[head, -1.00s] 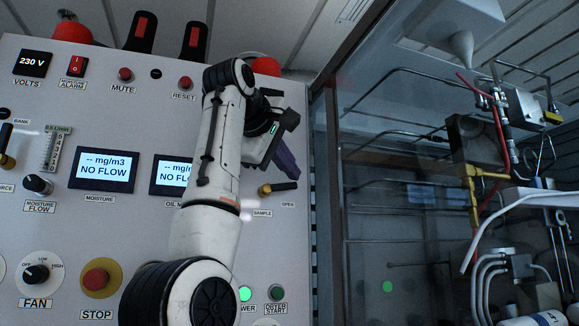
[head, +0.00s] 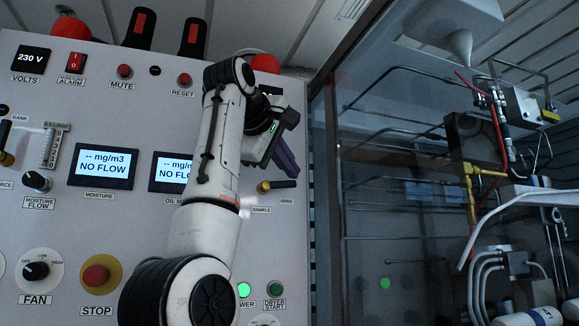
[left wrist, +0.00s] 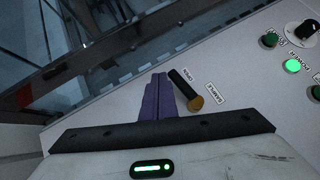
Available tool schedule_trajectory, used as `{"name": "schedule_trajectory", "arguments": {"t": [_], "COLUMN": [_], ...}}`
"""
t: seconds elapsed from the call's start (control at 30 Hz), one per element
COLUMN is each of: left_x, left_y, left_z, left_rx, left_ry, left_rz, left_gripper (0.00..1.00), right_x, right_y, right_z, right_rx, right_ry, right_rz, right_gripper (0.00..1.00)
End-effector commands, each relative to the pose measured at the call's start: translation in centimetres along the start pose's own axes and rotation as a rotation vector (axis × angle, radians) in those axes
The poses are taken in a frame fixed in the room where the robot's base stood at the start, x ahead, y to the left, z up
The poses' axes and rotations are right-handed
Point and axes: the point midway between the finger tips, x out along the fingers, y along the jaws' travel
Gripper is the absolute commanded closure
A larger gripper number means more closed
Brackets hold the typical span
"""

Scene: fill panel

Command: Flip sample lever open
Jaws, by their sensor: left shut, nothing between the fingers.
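The sample lever (head: 283,184) is a black handle on a brass pivot, on the right part of the grey panel. Its handle points right, towards the OPEN label, with the SAMPLE label below the brass end. In the left wrist view the lever (left wrist: 182,88) lies just right of my purple fingers. My left gripper (head: 290,168) is shut and empty, its fingertips close above the lever in the head view. In the left wrist view its fingers (left wrist: 158,97) lie together beside the handle; I cannot tell whether they touch it. My right gripper is not in view.
The panel (head: 130,235) carries screens, knobs and a red STOP button (head: 96,274). A lit green power button (head: 243,290) sits below the lever. Right of the panel edge is a glazed cabinet with pipes (head: 470,190). My left arm covers the panel's middle.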

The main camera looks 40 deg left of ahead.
Motion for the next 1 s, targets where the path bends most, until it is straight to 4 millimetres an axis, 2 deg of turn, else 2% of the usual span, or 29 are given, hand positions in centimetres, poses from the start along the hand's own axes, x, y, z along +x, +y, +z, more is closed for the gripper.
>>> {"name": "schedule_trajectory", "arguments": {"t": [0.67, 0.77, 1.0], "left_x": [-0.3, -1.4, -6.1], "left_y": [0.0, 0.0, 0.0], "left_z": [0.0, 0.1, 0.1], "left_rx": [0.0, 0.0, 0.001], "left_ry": [0.0, 0.001, 0.001], "left_rz": [0.002, 0.004, 0.005], "left_gripper": [1.0, 1.0, 1.0], "right_x": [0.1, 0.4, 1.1], "right_y": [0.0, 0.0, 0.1], "right_z": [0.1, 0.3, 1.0], "right_rx": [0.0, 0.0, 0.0], "right_ry": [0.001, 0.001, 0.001], "right_rz": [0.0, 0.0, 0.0], "right_gripper": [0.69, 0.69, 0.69]}}
